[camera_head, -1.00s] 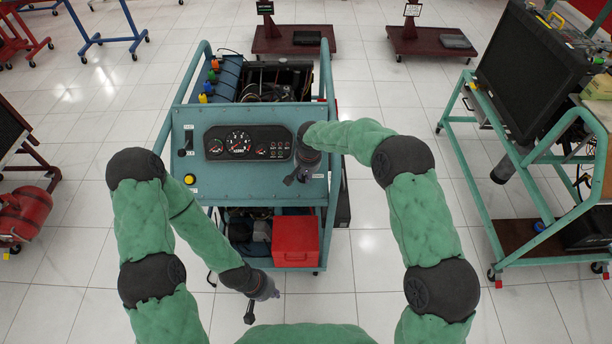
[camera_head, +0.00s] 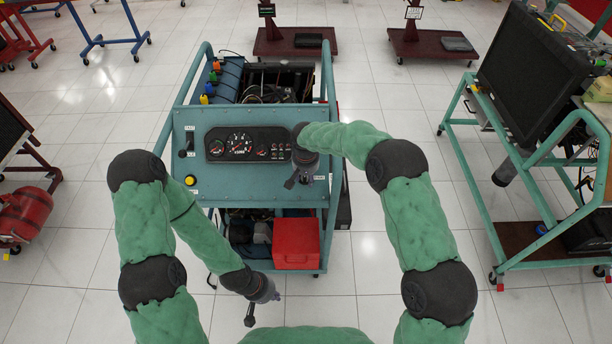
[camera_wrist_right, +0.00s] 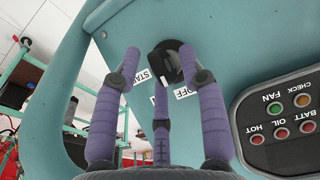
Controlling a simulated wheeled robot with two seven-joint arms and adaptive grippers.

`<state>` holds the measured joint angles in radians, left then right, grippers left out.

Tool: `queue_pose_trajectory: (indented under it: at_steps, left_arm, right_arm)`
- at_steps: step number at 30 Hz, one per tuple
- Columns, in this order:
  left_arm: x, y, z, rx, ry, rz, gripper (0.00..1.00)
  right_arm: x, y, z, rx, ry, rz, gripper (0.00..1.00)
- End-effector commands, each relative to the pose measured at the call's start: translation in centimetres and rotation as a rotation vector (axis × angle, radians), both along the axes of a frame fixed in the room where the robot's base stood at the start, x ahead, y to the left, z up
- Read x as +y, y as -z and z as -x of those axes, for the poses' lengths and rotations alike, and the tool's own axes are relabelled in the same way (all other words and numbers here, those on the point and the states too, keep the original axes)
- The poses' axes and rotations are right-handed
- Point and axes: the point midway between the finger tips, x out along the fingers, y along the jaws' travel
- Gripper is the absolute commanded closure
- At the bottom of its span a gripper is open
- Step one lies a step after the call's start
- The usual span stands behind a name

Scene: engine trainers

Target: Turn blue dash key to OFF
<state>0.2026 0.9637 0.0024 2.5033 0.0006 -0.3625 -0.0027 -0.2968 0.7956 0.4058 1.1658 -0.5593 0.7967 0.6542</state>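The blue dash panel (camera_head: 240,180) faces me on the blue-green engine trainer. In the right wrist view, the dark key switch (camera_wrist_right: 170,58) sits on the panel between white START (camera_wrist_right: 143,76) and OFF (camera_wrist_right: 183,91) labels. My right gripper (camera_wrist_right: 162,75) is open, with its purple fingers spread around the switch; I cannot tell whether they touch it. In the head view, my right gripper (camera_head: 299,181) is at the panel's right side and hides the key. Which way the key points is unclear. My left gripper (camera_head: 262,312) is open and empty, low in front of the trainer.
A gauge cluster (camera_head: 248,144) is left of my right gripper. Warning lights (camera_wrist_right: 281,120) lie close by in the wrist view. The trainer's tube frame (camera_head: 329,110) runs along the panel's right edge. A red box (camera_head: 296,243) sits below. Another trainer (camera_head: 530,75) stands right.

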Motion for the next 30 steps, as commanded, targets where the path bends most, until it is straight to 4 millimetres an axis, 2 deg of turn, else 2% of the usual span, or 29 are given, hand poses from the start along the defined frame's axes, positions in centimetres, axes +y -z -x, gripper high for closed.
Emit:
queue_pose_trajectory:
  at_steps: [11,16,24,30]
  left_arm:
    - [0.0,0.0,0.0,0.0,0.0,0.0,1.0]
    - [0.0,0.0,0.0,0.0,0.0,0.0,1.0]
    - [0.0,0.0,0.0,0.0,0.0,0.0,1.0]
    - [0.0,0.0,0.0,0.0,0.0,0.0,1.0]
  right_arm:
    - [0.0,-0.6,0.0,-0.002,0.002,-0.001,0.56]
    - [0.0,-3.0,0.4,-0.003,0.002,-0.001,0.56]
    - [0.1,-8.3,1.3,-0.004,0.001,-0.002,0.56]
    - [0.1,-10.8,1.8,0.0,0.001,-0.001,0.56]
